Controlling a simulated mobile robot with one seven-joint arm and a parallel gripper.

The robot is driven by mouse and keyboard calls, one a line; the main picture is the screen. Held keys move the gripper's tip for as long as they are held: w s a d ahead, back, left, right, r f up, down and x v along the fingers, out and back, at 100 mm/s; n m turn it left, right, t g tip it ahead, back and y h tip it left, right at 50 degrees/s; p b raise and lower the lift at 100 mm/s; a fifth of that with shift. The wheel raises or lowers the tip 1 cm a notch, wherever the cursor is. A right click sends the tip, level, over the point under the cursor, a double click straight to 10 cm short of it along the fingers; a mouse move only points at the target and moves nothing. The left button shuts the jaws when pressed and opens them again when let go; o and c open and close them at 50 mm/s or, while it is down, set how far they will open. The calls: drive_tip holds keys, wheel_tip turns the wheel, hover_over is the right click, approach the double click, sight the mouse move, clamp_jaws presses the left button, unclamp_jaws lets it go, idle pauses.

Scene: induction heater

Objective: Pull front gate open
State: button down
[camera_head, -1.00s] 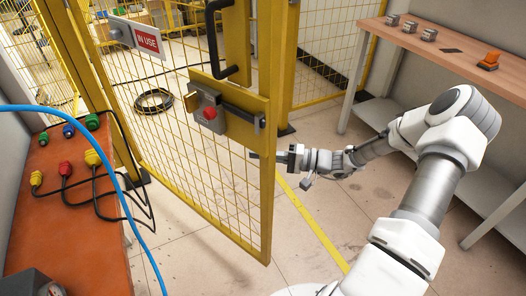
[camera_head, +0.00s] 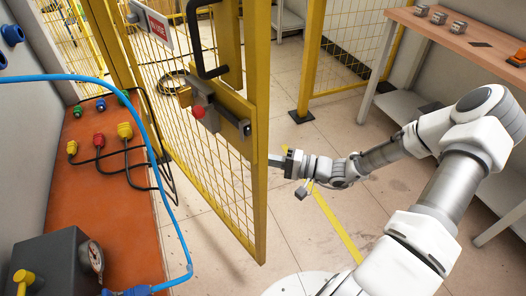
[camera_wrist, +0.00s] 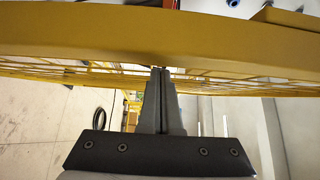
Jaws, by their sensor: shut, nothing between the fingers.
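The front gate (camera_head: 261,170) is a yellow frame with wire mesh. It stands swung open, away from the yellow post (camera_head: 311,65) at its right. It carries a black handle (camera_head: 193,45) and a latch with a red knob (camera_head: 199,112). My gripper (camera_head: 272,159) is at the gate's free edge, below the latch, pointing left. In the wrist view my gripper (camera_wrist: 161,72) is shut and empty, its fingertips at the yellow gate frame (camera_wrist: 160,35). I cannot tell whether they touch it.
An orange table (camera_head: 95,205) with plugs, cables and a gauge box (camera_head: 55,260) stands at the left. A blue hose (camera_head: 165,180) arcs above it. A wooden bench (camera_head: 460,40) stands at the right.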

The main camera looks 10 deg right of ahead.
drive_tip(key=shift+s+a, duration=0.45)
drive_tip(key=shift+a, duration=0.35)
drive_tip(key=s+p+v, duration=0.1)
drive_tip(key=p+v, duration=0.1)
drive_tip(key=v, duration=0.9)
